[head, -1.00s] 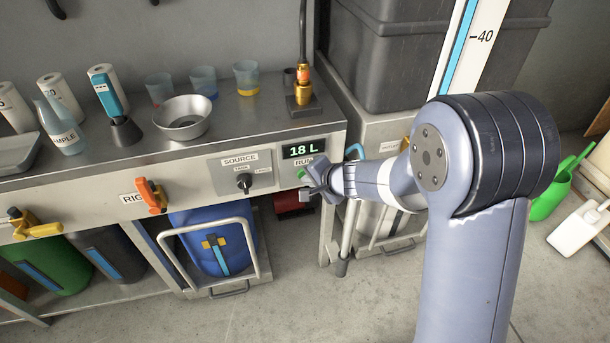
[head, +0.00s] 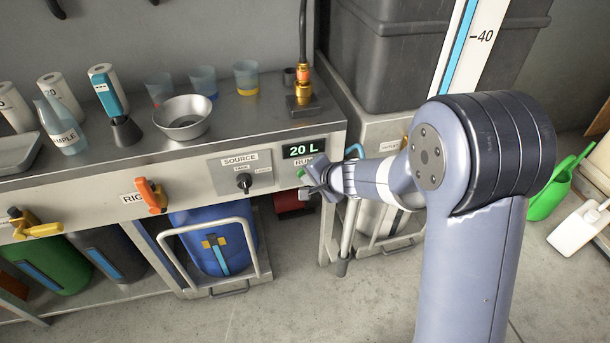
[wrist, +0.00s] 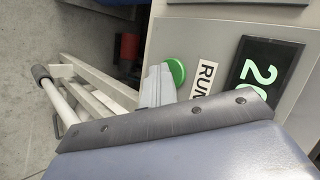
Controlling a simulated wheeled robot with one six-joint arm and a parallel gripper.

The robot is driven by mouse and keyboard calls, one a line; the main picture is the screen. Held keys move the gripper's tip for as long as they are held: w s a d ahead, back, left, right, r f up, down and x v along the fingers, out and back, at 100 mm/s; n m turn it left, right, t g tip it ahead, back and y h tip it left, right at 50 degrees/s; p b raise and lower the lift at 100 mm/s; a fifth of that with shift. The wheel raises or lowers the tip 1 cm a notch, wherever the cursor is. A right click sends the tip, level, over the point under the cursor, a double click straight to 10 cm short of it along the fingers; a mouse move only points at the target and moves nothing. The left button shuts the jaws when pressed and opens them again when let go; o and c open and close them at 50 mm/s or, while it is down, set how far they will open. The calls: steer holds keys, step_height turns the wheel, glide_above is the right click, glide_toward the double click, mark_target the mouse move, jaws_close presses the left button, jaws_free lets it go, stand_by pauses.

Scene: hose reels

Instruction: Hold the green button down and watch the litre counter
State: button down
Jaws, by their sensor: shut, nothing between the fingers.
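The green button (wrist: 176,72) sits on the front panel beside the RUN label (wrist: 205,77). In the head view only a sliver of the green button (head: 302,174) shows behind my gripper (head: 312,190). My gripper is shut and empty, with its tips at the button. In the wrist view the fingers (wrist: 158,84) reach the button's edge and cover part of it; they appear to touch it. The litre counter (head: 303,149) reads 20 L in green digits. Part of the same counter (wrist: 265,80) shows sideways in the wrist view.
Left of the counter is the SOURCE knob (head: 243,181). An orange valve handle (head: 151,196) and a yellow one (head: 35,225) are on the panel. Cups, a metal bowl (head: 182,118) and a brass hose fitting (head: 303,93) stand on the bench. A railed cart with a blue container (head: 205,242) is below.

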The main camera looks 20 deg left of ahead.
steer(key=shift+s+d+b, duration=0.5)
steer(key=shift+s+b, duration=0.2)
steer(key=shift+s, duration=0.1)
steer(key=s+d+b, duration=0.1)
steer(key=s+b, duration=0.1)
steer(key=s, duration=0.1)
steer(key=s+d, duration=0.1)
steer(key=shift+s+d+b, duration=0.15)
steer(key=shift+d+b, duration=0.15)
steer(key=shift+b, duration=0.1)
steer(key=shift+s+d, duration=0.5)
steer(key=shift+s, duration=0.3)
steer(key=shift+s+d, duration=0.5)
steer(key=shift+s, duration=0.3)
